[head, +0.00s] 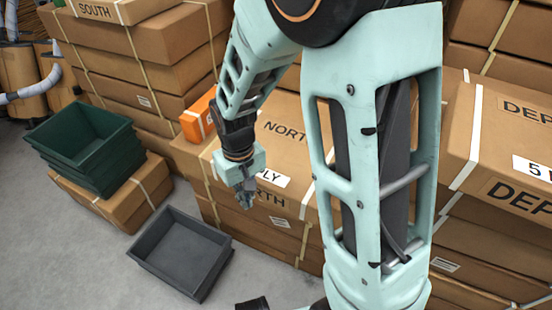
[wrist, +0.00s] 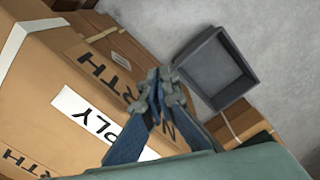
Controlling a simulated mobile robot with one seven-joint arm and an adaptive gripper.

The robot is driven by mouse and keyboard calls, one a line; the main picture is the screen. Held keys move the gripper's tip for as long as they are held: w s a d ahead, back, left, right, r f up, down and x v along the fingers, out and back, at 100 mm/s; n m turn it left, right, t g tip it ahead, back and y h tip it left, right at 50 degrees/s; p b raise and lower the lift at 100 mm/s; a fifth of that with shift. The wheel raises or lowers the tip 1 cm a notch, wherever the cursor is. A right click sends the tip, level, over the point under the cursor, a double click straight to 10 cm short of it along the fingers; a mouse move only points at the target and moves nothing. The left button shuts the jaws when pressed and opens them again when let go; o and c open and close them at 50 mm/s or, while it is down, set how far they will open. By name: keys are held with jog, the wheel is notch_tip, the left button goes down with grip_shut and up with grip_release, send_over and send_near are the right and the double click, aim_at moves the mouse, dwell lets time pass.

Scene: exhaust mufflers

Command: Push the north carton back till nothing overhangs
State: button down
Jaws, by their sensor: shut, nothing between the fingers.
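The north carton (head: 292,112) is a brown box with "NORTH" on its top and front and a white label ending in "PLY". It sits on a stack of brown cartons, partly hidden behind my arm in the head view. In the wrist view its top and front (wrist: 50,92) fill the left side. My gripper (head: 247,200) points down near the carton's front face, its fingers closed and empty; it also shows in the wrist view (wrist: 160,84). I cannot tell whether the fingers touch the carton, or how far it overhangs the stack.
A grey tray (head: 182,238) lies on the floor in front of the stack. Green crates (head: 82,138) stand on a low carton to the left. An orange box (head: 197,115) stands beside the north carton. A "SOUTH" stack is behind left, a "DEPOT"-like stack right. Floor at lower left is clear.

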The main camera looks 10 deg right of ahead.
aim_at(280, 148)
jog(key=shift+w+d+p, duration=0.5)
jog(key=shift+w+d, duration=1.5)
jog(key=shift+w, duration=0.4)
jog(key=shift+w+d+p, duration=0.45)
jog(key=shift+w+d, duration=1.6)
jog(key=shift+w, duration=0.4)
jog(key=shift+w+d+p, duration=0.5)
jog(key=shift+w+d, duration=1.5)
jog(key=shift+w, duration=0.4)
jog(key=shift+s+a+r+p, duration=0.35)
jog(key=shift+s+a+r, duration=0.25)
jog(key=shift+s, duration=0.2)
jog(key=shift+s+a+r+p, duration=0.35)
jog(key=shift+s+a+r, duration=0.1)
jog(key=shift+s+a, duration=0.3)
notch_tip(280, 148, up, 8)
jog(key=p, duration=0.6)
